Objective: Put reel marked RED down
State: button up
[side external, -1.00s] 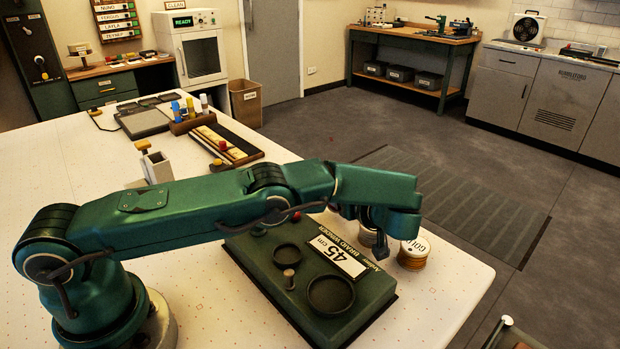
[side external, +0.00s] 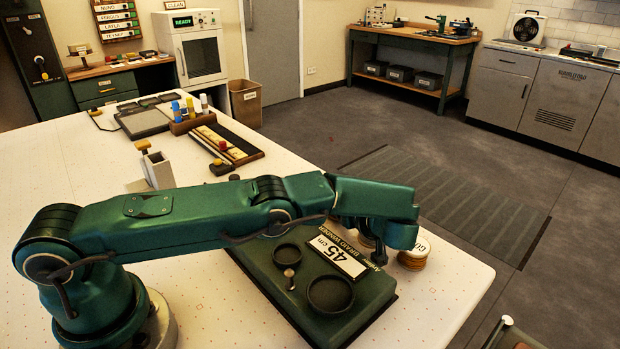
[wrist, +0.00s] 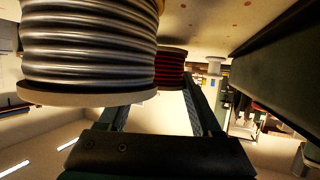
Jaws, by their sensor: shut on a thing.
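The red reel (wrist: 170,70) shows in the wrist view at the far end of my fingers, dark red windings between dark flanges. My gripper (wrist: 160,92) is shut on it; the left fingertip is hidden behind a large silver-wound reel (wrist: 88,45). In the side view my gripper (side external: 379,260) points down at the far right end of the green braid winder (side external: 362,318). The red reel cannot be made out there, and whether it touches a surface cannot be told.
A reel marked GOLD (side external: 412,261) stands close right of my gripper, partly covered by my arm. Another reel (side external: 365,240) shows just behind my gripper. The winder has round recesses, a small peg (side external: 290,274) and a 45 cm label (side external: 338,256). The front right tabletop (side external: 440,300) is clear.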

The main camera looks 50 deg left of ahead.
jog(key=shift+f, duration=0.45)
jog(key=o, duration=1.5)
jog(key=shift+c, duration=0.2)
notch_tip(320, 180, up, 4)
jog(key=s+a+r+n, duration=0.2)
jog(key=s+a+r, duration=0.7)
jog(key=a+r, duration=0.4)
jog(key=s+d+r+m+h, duration=0.1)
jog(key=s+d+r+h, duration=0.2)
jog(key=s, duration=0.6)
jog(key=s+d+f+m+h, duration=0.2)
jog(key=s+d+m+h, duration=0.2)
jog(key=d+m, duration=0.3)
jog(key=s+d+f+m+h, duration=0.3)
jog(key=s+d+m+h, duration=0.2)
jog(key=s+d+m, duration=0.1)
jog(key=shift+s+d+f+m+t+h, duration=0.15)
jog(key=shift+d+m+t+h, duration=0.2)
jog(key=shift+d, duration=0.35)
